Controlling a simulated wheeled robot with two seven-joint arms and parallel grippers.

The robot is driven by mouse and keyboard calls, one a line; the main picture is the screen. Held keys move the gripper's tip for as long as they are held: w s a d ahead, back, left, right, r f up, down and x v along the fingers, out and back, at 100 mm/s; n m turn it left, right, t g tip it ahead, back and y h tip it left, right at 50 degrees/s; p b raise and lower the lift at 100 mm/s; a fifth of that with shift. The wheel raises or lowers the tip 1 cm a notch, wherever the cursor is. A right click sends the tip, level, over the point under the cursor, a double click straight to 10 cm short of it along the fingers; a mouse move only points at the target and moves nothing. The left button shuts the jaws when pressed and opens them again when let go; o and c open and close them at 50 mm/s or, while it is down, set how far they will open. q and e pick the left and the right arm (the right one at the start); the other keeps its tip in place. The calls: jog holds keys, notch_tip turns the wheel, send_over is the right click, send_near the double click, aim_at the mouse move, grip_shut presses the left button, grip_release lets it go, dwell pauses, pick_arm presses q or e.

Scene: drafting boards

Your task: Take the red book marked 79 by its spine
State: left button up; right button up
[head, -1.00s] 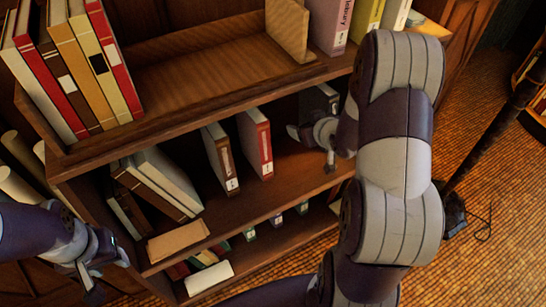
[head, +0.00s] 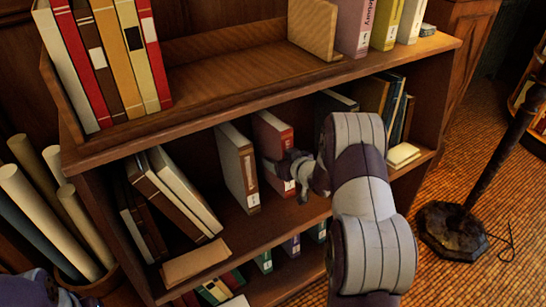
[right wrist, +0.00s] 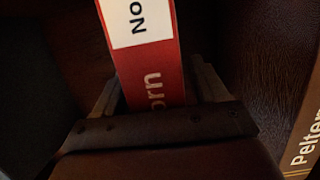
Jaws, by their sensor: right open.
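The red book (head: 272,137) stands upright on the middle shelf, its spine facing out with a white label. In the right wrist view its red spine (right wrist: 158,75) shows part of a white label reading "No" and the letters "orn"; no number 79 is readable. My right gripper (head: 291,174) is at the lower part of this spine. It is open, with one finger on each side of the spine in the right wrist view (right wrist: 155,80); I cannot tell whether they touch it. Only a piece of my left arm's end (head: 68,298) shows at the bottom left corner; its fingers are hidden.
A grey-white book with a brown spine label (head: 238,165) stands just left of the red one. A dark book (head: 335,102) and several others stand to the right. Leaning books (head: 170,190) fill the shelf's left. The upper shelf board (head: 250,105) runs overhead. A lamp base (head: 450,230) stands on the floor.

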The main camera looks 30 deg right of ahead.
jog(key=shift+r, duration=0.1)
grip_shut()
jog(key=shift+w+r, duration=0.1)
jog(key=shift+r, duration=0.05)
